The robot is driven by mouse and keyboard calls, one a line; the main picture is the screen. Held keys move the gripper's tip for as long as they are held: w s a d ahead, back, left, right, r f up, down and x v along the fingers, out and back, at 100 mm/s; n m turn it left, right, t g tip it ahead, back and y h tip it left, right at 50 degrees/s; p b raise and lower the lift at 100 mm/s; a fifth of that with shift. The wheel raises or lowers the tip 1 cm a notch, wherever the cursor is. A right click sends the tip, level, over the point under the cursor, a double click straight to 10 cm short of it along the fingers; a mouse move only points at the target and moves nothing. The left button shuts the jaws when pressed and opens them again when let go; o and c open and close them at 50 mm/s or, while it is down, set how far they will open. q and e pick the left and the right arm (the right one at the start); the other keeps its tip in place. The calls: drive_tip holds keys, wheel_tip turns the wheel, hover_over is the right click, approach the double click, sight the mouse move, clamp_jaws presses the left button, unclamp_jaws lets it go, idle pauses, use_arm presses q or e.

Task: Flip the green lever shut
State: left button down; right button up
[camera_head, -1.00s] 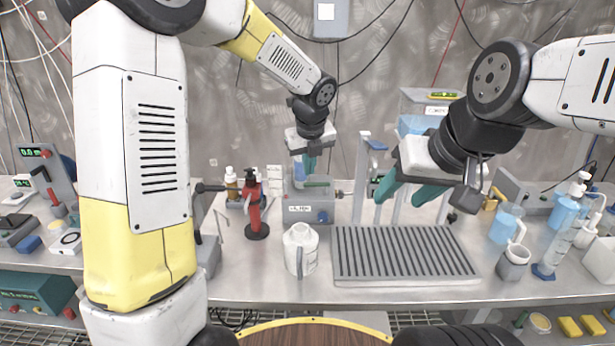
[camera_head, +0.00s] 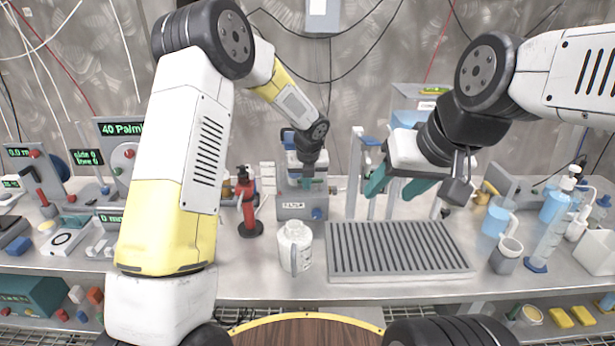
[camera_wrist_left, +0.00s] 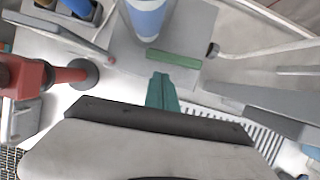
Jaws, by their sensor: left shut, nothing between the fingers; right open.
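The green lever (camera_wrist_left: 174,58) is a short flat bar on a grey housing, just beyond my left fingertips in the left wrist view. The housing is a grey labelled box (camera_head: 293,208) on the bench in the head view; my gripper largely hides the lever there. My left gripper (camera_wrist_left: 163,78) is shut and empty, pointing down over the box, its fingers close to the lever; I cannot tell whether they touch. It also shows in the head view (camera_head: 307,184). My right gripper (camera_head: 398,188) is open and empty above the bench, behind the ribbed tray.
A blue-and-white cylinder (camera_wrist_left: 148,14) stands beside the lever. A red stand (camera_head: 247,205) is left of the box, a white jug (camera_head: 294,247) in front. The ribbed tray (camera_head: 400,270) lies to the right. Bare bench shows left of the jug.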

use_arm(q)
drive_tip(key=shift+w, duration=0.6)
drive_tip(key=shift+w+a, duration=0.2)
drive_tip(key=shift+w, duration=0.4)
drive_tip(key=shift+r, duration=0.15)
drive_tip(key=shift+w+a, duration=0.1)
